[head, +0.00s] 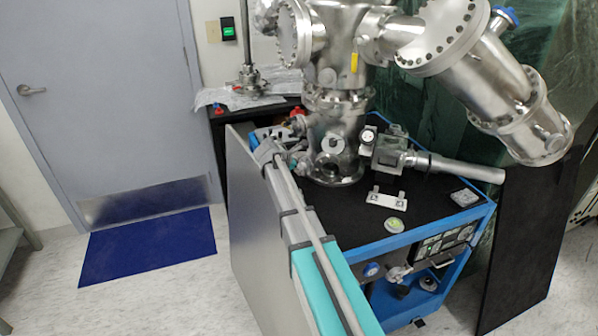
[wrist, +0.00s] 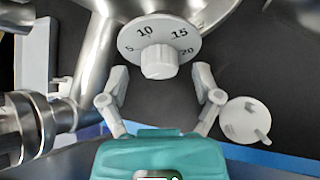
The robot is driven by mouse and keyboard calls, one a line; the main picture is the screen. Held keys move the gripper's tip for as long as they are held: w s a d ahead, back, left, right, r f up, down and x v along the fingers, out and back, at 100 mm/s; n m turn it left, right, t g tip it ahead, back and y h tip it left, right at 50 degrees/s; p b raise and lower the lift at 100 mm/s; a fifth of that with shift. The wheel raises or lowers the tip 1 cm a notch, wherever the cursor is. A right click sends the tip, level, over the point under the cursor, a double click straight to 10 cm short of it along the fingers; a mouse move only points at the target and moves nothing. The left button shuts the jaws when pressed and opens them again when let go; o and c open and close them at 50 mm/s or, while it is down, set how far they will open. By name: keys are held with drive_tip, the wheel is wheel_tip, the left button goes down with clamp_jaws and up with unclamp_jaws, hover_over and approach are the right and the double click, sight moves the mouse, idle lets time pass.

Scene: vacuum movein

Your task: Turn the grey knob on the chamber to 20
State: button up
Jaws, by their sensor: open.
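The grey knob (wrist: 158,62) shows in the wrist view, in the middle of a round dial plate (wrist: 128,44) with the numbers 5, 10, 15 and 20. The 5 is at the left and the 20 at the right. No pointer mark on the knob is clear to me. My gripper (wrist: 160,76) is open, with one finger on each side of the knob and apart from it. In the head view a small pale round part, seemingly the dial (head: 333,143), sits on the steel chamber (head: 340,108).
A white disc with small raised parts (wrist: 246,121) lies close to the right finger in the wrist view. Steel pipes (wrist: 42,122) stand at the left. In the head view the black tabletop (head: 432,200) carries a white bracket (head: 386,199) and a steel side pipe (head: 450,167).

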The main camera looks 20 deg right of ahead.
drive_tip(key=shift+w+d+f, duration=0.1)
drive_tip(key=shift+d+f, duration=0.1)
drive_tip(key=shift+d, duration=0.05)
clamp_jaws()
idle(0.4)
